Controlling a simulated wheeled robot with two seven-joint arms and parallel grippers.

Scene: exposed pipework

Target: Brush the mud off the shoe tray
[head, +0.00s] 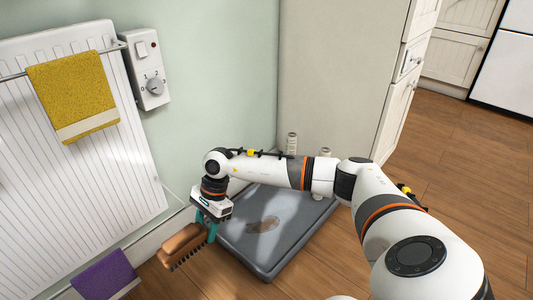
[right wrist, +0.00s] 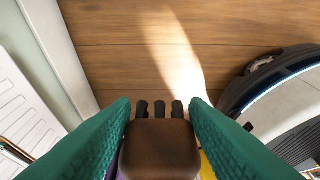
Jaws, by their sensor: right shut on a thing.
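The grey shoe tray (head: 282,248) lies on the wooden floor beside the cabinet in the head view. A brown mud patch (head: 264,225) marks its middle, partly in a bright strip of light. My right gripper (head: 208,226) points down at the tray's left edge, its teal fingers shut on a brush. The brush (head: 181,243) has a brown wooden back and dark bristles and sits just left of the tray, tilted. In the right wrist view the brush (right wrist: 160,148) sits between the green fingers (right wrist: 158,106) over bare floor. My left gripper is not in view.
A white radiator (head: 75,140) with a yellow towel (head: 75,90) and a purple cloth (head: 103,274) stands at the left. A control box (head: 147,70) hangs beside it. Pipe stubs (head: 292,144) rise behind the tray. Open floor (head: 450,170) lies to the right.

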